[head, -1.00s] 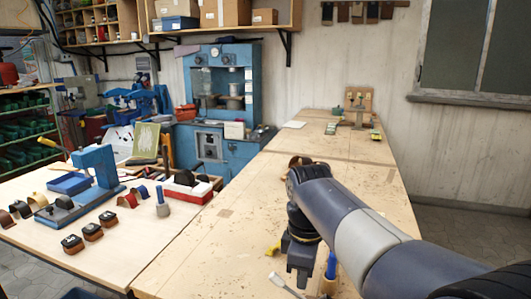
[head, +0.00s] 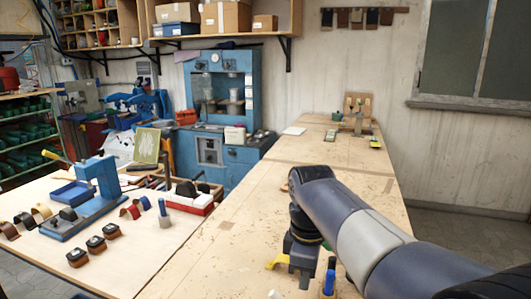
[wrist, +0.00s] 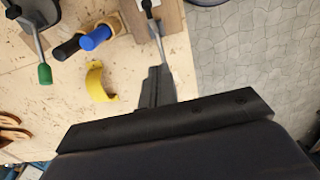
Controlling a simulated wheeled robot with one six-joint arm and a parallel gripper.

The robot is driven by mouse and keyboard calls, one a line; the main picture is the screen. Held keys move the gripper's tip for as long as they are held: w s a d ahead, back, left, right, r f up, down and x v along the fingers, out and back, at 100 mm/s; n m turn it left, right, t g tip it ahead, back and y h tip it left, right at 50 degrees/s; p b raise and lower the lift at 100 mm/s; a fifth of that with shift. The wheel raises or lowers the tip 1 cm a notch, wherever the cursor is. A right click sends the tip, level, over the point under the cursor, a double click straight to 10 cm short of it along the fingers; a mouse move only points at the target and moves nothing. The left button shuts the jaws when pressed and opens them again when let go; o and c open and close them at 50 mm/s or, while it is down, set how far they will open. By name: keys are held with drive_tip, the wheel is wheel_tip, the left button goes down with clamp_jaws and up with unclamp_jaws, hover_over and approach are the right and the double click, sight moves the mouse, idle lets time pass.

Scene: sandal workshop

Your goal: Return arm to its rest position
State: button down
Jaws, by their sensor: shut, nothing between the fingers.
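My arm reaches in from the lower right in the head view, over the long wooden bench (head: 240,215). My gripper (head: 304,276) hangs pointing down above the near part of the bench, with nothing in it. In the wrist view my gripper's fingers (wrist: 156,88) are together, over the edge where the bench meets the floor. A curved yellow piece (wrist: 97,82) lies on the bench beside the fingers, apart from them. The yellow piece also shows in the head view (head: 278,261), just left of the gripper.
Blue-handled (wrist: 95,38) and black-handled (wrist: 67,48) tools stand near the gripper, with a green-tipped tool (wrist: 45,73) farther left. The left table holds a blue press (head: 100,180) and several sandal parts. A blue machine (head: 222,110) stands behind. The bench's middle is mostly clear.

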drive_tip(key=f+b, duration=0.1)
drive_tip(key=f, duration=0.1)
drive_tip(key=f+b, duration=0.4)
drive_tip(key=shift+w+a, duration=0.15)
drive_tip(key=shift+a, duration=0.25)
drive_tip(key=d, duration=0.1)
drive_tip(key=s+d+r, duration=0.1)
drive_tip(key=d, duration=0.2)
drive_tip(key=shift+s+d+r, duration=0.2)
drive_tip(key=shift+r, duration=0.15)
wheel_tip(320, 180, up, 4)
drive_tip(key=shift+f+p, duration=0.15)
drive_tip(key=shift+p, duration=0.75)
drive_tip(key=shift+r, duration=0.55)
drive_tip(key=shift+d+f, duration=0.1)
drive_tip(key=shift+d, duration=0.05)
